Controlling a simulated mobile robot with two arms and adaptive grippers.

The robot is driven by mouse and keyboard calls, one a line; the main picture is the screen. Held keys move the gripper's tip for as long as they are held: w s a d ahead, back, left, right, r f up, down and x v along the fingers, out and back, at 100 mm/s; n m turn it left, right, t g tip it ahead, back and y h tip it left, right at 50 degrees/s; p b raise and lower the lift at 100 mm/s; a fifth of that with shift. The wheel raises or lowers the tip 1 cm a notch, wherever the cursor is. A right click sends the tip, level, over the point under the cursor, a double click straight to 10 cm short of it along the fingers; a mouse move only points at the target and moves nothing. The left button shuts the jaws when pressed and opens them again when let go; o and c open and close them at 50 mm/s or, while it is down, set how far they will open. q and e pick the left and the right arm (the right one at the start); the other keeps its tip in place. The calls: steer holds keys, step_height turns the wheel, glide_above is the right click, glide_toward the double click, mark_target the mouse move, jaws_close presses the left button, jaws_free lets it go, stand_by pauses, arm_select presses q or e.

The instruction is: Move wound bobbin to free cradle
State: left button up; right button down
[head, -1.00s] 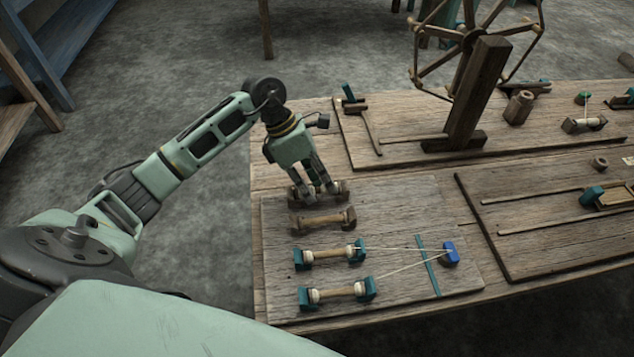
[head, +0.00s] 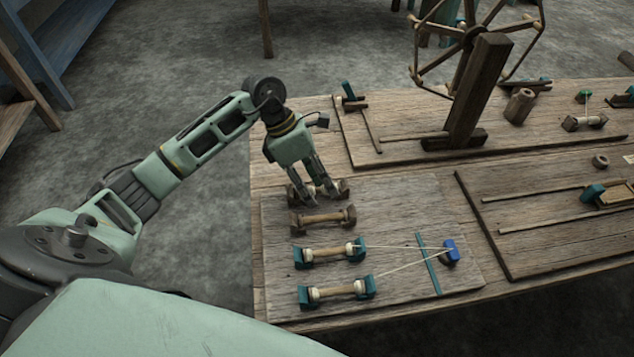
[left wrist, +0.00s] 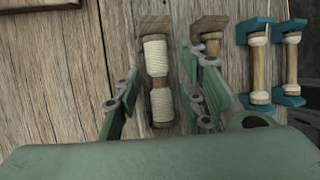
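A bobbin wound with cream thread (left wrist: 157,55) lies in a brown wooden cradle (left wrist: 153,24) at the far end of the row. In the head view, the fingers partly hide this bobbin and its cradle (head: 345,188). My left gripper (head: 323,196) points down over it. In the left wrist view, the open fingers stand on either side of the bobbin, with gaps. Beside it is a second brown cradle (head: 349,215) with a mostly bare rod or bobbin (head: 321,218) in it. My right gripper is not in view.
Two teal cradles (head: 302,259) (head: 305,298) nearer me hold bobbins with threads running to a blue block (head: 450,252) past a teal bar (head: 428,265). A wooden wheel on a post (head: 478,95) stands behind. The board (head: 400,205) is clear right of the brown cradles.

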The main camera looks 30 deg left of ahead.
arm_select(q)
steer(key=shift+a+r, duration=0.1)
steer(key=v, duration=1.1)
steer(key=shift+a+r, duration=0.15)
steer(key=shift+r, duration=0.2)
steer(key=shift+o, duration=0.2)
stand_by(0.5)
